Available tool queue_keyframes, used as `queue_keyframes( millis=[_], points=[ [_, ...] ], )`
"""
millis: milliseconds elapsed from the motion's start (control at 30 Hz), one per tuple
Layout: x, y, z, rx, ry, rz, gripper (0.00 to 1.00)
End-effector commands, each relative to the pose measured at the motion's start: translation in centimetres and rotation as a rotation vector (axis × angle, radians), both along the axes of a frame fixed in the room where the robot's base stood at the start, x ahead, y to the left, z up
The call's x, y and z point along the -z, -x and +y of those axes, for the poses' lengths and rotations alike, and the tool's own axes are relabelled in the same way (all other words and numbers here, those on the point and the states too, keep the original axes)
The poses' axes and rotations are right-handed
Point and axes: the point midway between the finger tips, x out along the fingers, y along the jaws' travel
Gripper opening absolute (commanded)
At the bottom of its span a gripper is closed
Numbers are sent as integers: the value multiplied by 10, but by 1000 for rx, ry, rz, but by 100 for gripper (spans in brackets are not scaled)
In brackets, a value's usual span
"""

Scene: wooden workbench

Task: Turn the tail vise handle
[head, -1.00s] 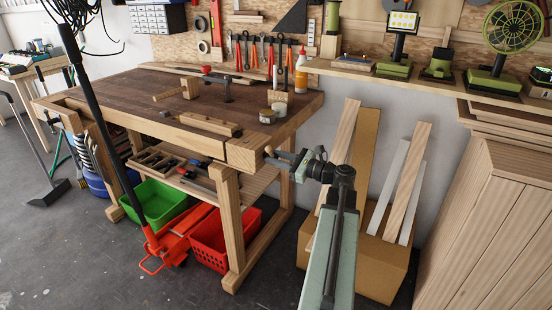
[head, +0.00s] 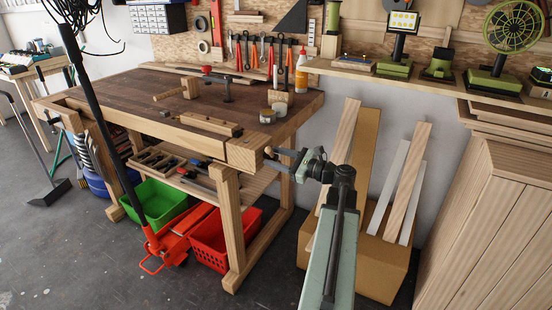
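The tail vise (head: 246,153) is the wooden block at the near right corner of the workbench (head: 130,90). Its handle (head: 268,151) shows only as a small light wooden end at the right of that corner. My gripper (head: 274,157) reaches in from the right, with its dark fingertips at the handle. The fingers are small and overlap the handle, so I cannot tell whether they close on it or only touch it. The rest of the handle and the vise screw are hidden.
Below the bench stand a green crate (head: 160,226), a red crate (head: 210,265) and a red jack (head: 180,238) with a long black handle. Boards lean by a cardboard box (head: 372,285) at right. Jars and wooden pieces lie on the bench top.

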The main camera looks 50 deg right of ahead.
Motion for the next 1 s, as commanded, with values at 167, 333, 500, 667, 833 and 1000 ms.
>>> queue_keyframes(
  millis=[167,333,500,667,833,1000],
  points=[
    [0,10,-3,1,0,0,45],
    [0,44,-11,3,0,0,45],
    [0,69,-18,2,0,0,45],
    [0,76,-19,-1,0,0,45],
    [0,76,-19,-1,0,0,45],
    [0,76,-19,0,0,0,45]
  ],
)
